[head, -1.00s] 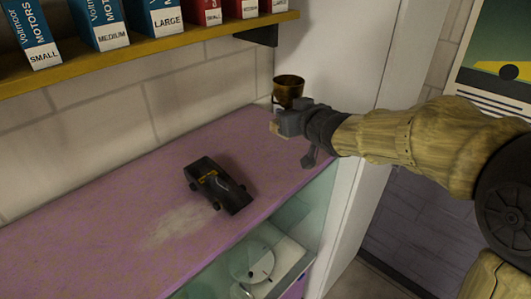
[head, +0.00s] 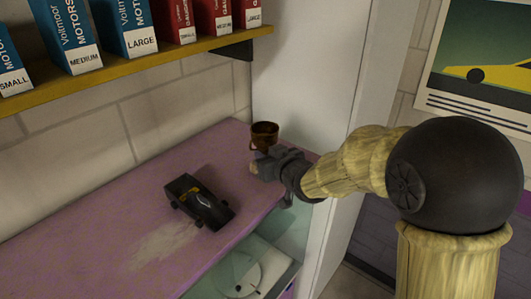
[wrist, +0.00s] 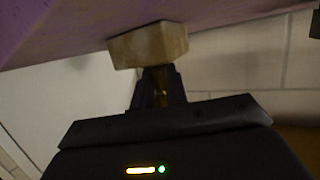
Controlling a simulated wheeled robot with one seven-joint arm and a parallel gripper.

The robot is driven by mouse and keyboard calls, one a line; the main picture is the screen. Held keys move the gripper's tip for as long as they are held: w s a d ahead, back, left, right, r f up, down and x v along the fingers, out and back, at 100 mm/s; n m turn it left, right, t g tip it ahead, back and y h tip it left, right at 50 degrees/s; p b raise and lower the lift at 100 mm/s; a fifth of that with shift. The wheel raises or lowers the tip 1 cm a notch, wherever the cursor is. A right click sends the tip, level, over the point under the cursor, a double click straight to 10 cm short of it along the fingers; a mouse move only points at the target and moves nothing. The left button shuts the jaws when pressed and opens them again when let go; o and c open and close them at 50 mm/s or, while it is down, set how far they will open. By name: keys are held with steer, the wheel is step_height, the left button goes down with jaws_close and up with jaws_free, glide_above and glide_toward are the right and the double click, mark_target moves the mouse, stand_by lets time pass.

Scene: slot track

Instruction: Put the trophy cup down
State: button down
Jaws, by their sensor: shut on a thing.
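The trophy cup (head: 265,130) is a brown, bronze-coloured cup on a pale block-shaped base. In the head view it stands upright at the far right end of the purple counter (head: 130,195), near the white panel. My gripper (head: 264,162) is shut on it below the bowl and hides part of its stem and base. In the wrist view the pale base (wrist: 150,45) shows close against the purple counter surface, with my dark fingers (wrist: 158,85) just by it. I cannot tell if the base touches the counter.
A black toy car (head: 200,200) sits on the counter, left of and nearer than the cup. A yellow shelf (head: 130,66) with several boxes hangs above on the left. A white panel (head: 305,75) stands just behind the cup. The left of the counter is clear.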

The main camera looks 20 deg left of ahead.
steer(key=shift+s, duration=0.1)
steer(key=c, duration=1.4)
jaws_free()
steer(key=shift+r, duration=0.15)
steer(key=shift+s+d, duration=0.1)
steer(key=shift+d, duration=0.1)
steer(key=b+v, duration=0.3)
steer(key=v, duration=0.8)
steer(key=shift+s+d+r, duration=0.15)
steer(key=shift+s, duration=0.05)
